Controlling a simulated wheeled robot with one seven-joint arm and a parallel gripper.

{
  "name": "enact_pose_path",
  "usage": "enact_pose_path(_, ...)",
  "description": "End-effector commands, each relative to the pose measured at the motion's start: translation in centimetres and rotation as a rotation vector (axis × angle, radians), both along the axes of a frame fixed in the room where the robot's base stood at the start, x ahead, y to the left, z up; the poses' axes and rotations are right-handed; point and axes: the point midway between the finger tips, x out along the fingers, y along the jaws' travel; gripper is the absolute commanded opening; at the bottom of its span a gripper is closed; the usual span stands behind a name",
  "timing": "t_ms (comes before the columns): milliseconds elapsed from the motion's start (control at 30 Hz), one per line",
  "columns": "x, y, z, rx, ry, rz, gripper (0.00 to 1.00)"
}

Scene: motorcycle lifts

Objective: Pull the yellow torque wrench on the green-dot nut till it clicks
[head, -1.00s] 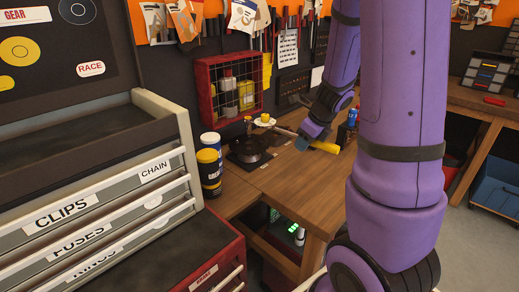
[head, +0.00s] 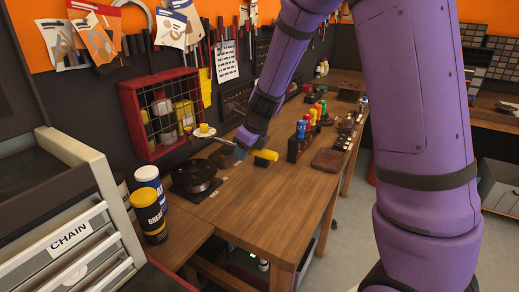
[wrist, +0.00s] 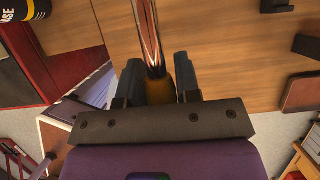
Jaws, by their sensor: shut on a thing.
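The torque wrench has a yellow handle (head: 266,155) and a silver shaft, which also shows in the wrist view (wrist: 149,35). Its far end meets a pale round piece with a yellow top (head: 203,130), above and behind a dark round hub (head: 195,177) on the bench. My gripper (head: 241,150) is shut on the yellow handle. In the wrist view its two dark fingers (wrist: 157,82) lie on either side of the handle (wrist: 158,92). I cannot make out the nut or a green dot. The arm hides part of the shaft.
A red wire cage (head: 160,115) hangs behind. A rack of coloured bottles (head: 303,135) and a brown pad (head: 328,161) lie right of the handle. The front of the wooden bench (head: 240,212) is clear.

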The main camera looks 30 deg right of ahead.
Motion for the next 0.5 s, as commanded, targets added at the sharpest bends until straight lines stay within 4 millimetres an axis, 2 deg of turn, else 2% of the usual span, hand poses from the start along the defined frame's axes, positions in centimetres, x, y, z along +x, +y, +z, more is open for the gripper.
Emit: enact_pose_path(500,0.0,-0.1,-4.3,0.001,0.001,-0.004,0.0)
